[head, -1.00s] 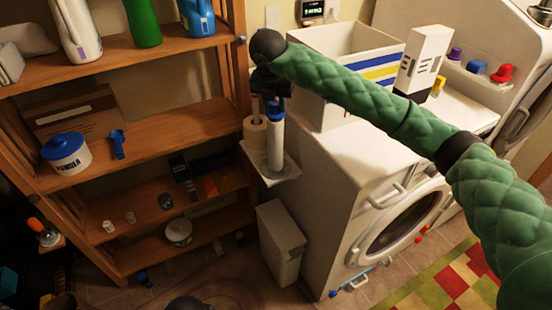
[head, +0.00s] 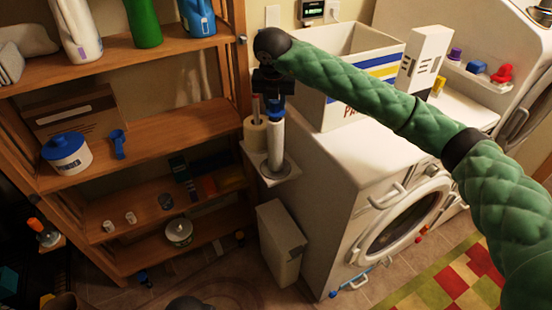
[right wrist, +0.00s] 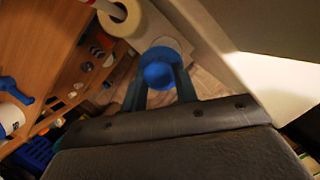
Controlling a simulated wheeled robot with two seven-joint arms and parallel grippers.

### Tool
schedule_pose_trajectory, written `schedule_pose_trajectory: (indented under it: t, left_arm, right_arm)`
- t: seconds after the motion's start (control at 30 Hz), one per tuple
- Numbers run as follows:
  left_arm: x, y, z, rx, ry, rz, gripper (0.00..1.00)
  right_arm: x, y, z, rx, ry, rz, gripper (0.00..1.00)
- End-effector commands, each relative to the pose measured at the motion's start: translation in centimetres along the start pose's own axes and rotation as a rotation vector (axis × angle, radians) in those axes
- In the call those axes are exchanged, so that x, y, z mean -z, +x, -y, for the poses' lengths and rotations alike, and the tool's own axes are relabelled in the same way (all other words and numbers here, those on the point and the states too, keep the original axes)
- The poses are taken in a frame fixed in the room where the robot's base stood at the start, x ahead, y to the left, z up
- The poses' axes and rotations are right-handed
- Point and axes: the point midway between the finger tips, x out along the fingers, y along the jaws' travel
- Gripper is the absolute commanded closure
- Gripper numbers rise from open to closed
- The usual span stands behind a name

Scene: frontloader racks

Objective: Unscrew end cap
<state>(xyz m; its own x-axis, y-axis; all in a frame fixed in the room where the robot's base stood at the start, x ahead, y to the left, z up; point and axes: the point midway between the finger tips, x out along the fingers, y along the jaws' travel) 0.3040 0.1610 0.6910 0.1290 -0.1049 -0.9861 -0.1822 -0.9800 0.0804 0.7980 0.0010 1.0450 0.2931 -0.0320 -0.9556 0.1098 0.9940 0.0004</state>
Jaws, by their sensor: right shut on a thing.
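The blue end cap (head: 275,104) sits at the top of an upright white cylinder (head: 275,140) on a small white shelf (head: 283,171) beside the washer. In the right wrist view the round blue cap (right wrist: 159,74) lies between the two fingers, with the cylinder's white end partly showing behind it. My right gripper (head: 268,100) points down onto the cap from above and is shut on it; its fingers (right wrist: 160,88) show on both sides of the cap. My left gripper is not in view.
A paper roll on a holder (head: 255,132) stands close left of the cylinder. A wooden shelf unit (head: 150,122) with bottles and tubs is at left. A washer (head: 375,185) bearing a striped box (head: 345,75) is at right. A white bin (head: 281,242) stands below.

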Motion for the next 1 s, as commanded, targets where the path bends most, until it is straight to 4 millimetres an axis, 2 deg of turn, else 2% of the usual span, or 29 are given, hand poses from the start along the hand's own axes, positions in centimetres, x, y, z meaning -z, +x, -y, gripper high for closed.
schedule_pose_trajectory:
  t: [1.0]
  left_arm:
    - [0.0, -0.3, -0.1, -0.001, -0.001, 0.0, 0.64]
  right_arm:
    - [-1.2, -4.0, 0.0, 0.0, 0.001, 0.001, 0.98]
